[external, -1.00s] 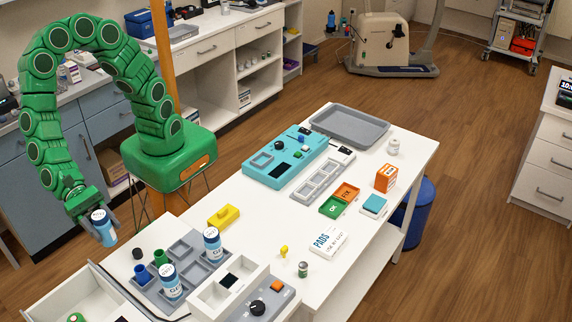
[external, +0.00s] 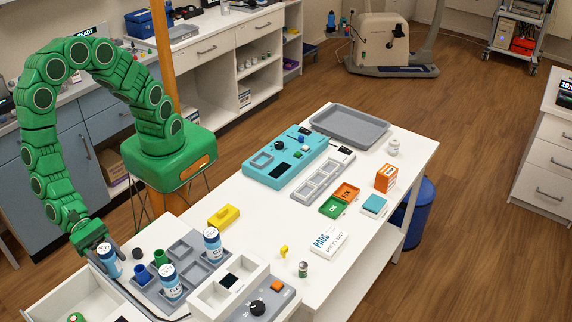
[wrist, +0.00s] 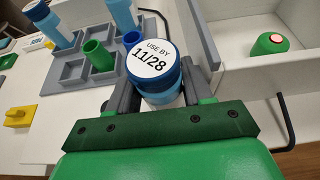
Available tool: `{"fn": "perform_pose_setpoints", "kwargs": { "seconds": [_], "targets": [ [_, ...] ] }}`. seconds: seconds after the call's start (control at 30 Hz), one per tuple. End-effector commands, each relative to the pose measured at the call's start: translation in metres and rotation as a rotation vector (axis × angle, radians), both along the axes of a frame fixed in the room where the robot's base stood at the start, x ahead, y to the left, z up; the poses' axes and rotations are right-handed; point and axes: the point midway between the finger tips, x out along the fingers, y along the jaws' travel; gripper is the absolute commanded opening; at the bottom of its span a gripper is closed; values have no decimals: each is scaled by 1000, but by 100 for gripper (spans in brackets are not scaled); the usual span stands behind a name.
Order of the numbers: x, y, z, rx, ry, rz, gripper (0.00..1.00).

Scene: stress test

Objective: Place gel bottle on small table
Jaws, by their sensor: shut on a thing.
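My gripper (external: 97,252) is shut on a blue-and-white gel bottle (external: 109,262) at the near left end of the long white table (external: 240,232). The bottle is roughly upright. In the wrist view its round white top (wrist: 154,60), reading "USE BY 11/28", sits between my two fingers (wrist: 156,92). I cannot tell whether its base touches anything. Two similar bottles stand in the grey compartment tray (external: 199,270), one at the front (external: 172,284) and one farther right (external: 213,246).
A blue cup (external: 142,275) and a green cup (external: 162,259) stand in the tray, close right of the held bottle. An open white drawer (external: 60,297) with a green object is in front. A yellow block (external: 223,216) lies behind the tray. Bare tabletop lies around (external: 255,215).

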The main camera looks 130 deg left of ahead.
Motion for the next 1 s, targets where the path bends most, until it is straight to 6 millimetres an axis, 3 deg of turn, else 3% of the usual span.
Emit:
{"fn": "perform_pose_setpoints", "kwargs": {
  "seconds": [0.47, 0.5, 0.57, 1.0],
  "targets": [
    [0, 0, -7, 2, -2, -1, 11],
    [0, 0, -8, 2, -2, -1, 52],
    [0, 0, -7, 1, -1, 0, 61],
    [-1, 0, -4, 0, -1, 0, 61]
  ]
}}
